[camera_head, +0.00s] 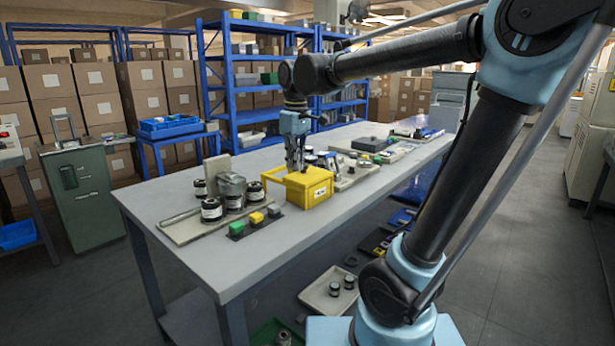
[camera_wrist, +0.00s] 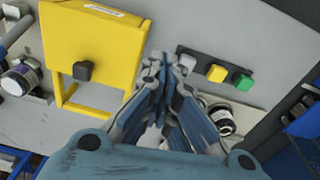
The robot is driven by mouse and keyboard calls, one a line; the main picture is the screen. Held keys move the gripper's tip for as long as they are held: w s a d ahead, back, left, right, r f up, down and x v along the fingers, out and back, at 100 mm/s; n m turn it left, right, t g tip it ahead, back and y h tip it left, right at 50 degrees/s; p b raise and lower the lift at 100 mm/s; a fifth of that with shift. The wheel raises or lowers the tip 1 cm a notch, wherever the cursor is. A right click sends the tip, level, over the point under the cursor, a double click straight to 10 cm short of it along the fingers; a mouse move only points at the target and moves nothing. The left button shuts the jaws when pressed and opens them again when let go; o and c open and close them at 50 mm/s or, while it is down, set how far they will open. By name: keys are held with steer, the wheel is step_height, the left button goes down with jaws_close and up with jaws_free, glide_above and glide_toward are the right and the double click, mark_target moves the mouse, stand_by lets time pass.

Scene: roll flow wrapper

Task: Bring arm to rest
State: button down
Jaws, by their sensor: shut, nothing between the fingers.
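My arm reaches out from the right over the grey table (camera_head: 285,225) in the head view. My gripper (camera_head: 296,168) points down at the back left edge of the yellow box (camera_head: 312,192). In the wrist view my gripper (camera_wrist: 168,62) has its fingertips together with nothing between them. The yellow box (camera_wrist: 110,45) with a dark knob (camera_wrist: 83,71) lies to the left of the fingertips there. I cannot tell the exact gap between fingers and box.
A button strip (camera_head: 256,222) with green and yellow buttons lies at the table front. Dark jars (camera_head: 211,209) stand on a plate to the left. More devices (camera_head: 375,144) line the table behind. Blue shelves (camera_head: 228,90) and cartons stand further back. Floor at right is clear.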

steer(key=s+d+f+m, duration=0.5)
steer(key=s+d+f, duration=0.2)
steer(key=d+f, duration=0.3)
steer(key=s+d+f+m+t, duration=0.1)
steer(key=s+d+f+m, duration=0.4)
steer(key=s+d+f, duration=0.3)
steer(key=d+f, duration=0.3)
steer(key=d, duration=0.2)
steer(key=shift+s+d+m+t, duration=0.3)
steer(key=shift+w+f, duration=0.25)
steer(key=shift+w, duration=0.2)
